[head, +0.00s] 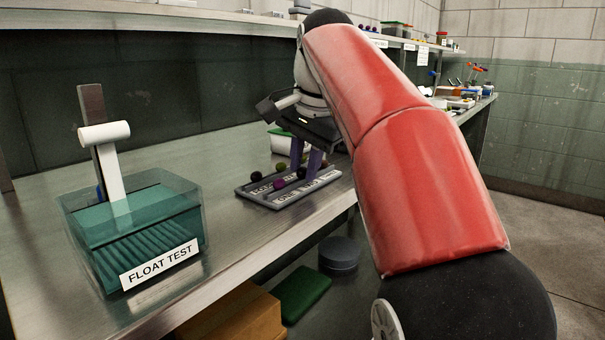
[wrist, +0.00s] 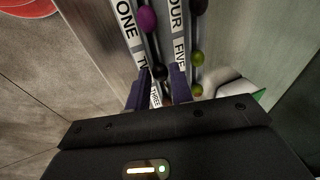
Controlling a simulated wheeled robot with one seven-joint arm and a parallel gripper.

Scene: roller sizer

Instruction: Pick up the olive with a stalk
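The grey roller sizer (head: 272,200) lies on the metal bench, with olives along its labelled lanes. In the wrist view a purple olive (wrist: 147,18) and a dark olive (wrist: 160,72) lie in the left lane. A dark olive (wrist: 198,5), a green olive (wrist: 197,58) and a yellow-green olive (wrist: 196,90) lie in the right lane. I cannot make out a stalk on any olive. My gripper (wrist: 158,92) points down over the sizer, its purple fingers apart on either side of the left lane. It also shows in the head view (head: 308,172). Part of the lane between the fingers is hidden.
A clear float test tank (head: 180,195) with teal contents stands at the left of the bench. A white and green container (head: 282,143) sits behind the sizer. A shelf (head: 200,22) runs along the back. The bench between tank and sizer is clear.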

